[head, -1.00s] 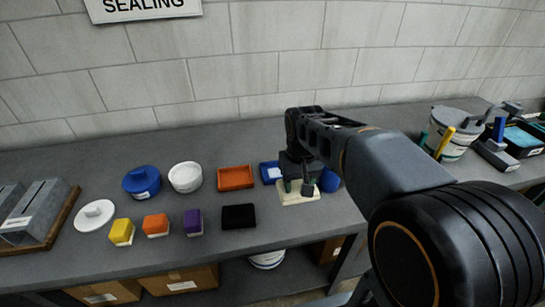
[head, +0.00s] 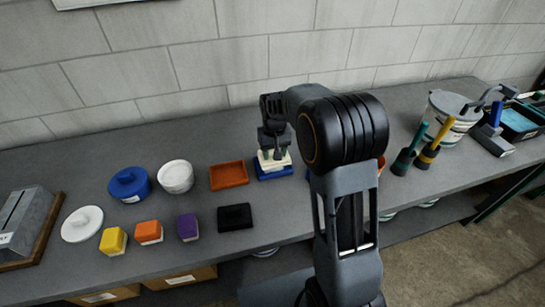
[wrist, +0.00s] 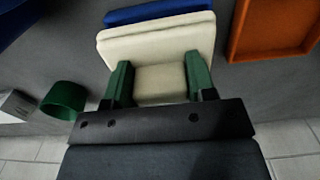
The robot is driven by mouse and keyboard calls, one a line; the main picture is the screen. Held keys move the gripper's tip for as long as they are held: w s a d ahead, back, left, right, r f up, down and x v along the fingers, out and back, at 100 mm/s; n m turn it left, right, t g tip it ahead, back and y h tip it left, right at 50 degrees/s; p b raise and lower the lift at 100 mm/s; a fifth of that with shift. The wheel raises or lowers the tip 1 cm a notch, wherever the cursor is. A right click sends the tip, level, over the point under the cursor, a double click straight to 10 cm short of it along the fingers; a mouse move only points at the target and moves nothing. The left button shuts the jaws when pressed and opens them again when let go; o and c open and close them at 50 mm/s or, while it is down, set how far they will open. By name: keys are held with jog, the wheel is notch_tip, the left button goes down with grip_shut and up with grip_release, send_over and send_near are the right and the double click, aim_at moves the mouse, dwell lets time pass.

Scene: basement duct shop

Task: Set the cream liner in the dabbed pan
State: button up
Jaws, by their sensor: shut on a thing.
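The cream liner (head: 265,163) is a flat pale plate with a raised block on top. My gripper (head: 273,149) is shut on that block; in the wrist view the green fingers (wrist: 160,80) stand on either side of it, with the liner (wrist: 150,45) spread beyond. The liner is over the blue pan (head: 270,174), whose edge (wrist: 150,13) shows past the liner in the wrist view. I cannot tell if they touch. An orange pan (head: 229,176) is just left and a black pan (head: 235,217) is in front. No dab is visible in any pan.
Left of the pans are a white tub (head: 176,176), a blue lidded pot (head: 129,184), a white lid (head: 82,223) and yellow (head: 113,240), orange (head: 148,232) and purple (head: 187,227) blocks. A bucket (head: 446,113) and brushes (head: 403,160) stand right. The wall is behind.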

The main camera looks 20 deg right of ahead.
jog(key=shift+w+f, duration=0.85)
jog(key=shift+f, duration=0.15)
jog(key=shift+f+p, duration=0.5)
jog(key=shift+f, duration=1.1)
jog(key=shift+f, duration=0.1)
jog(key=o, duration=0.9)
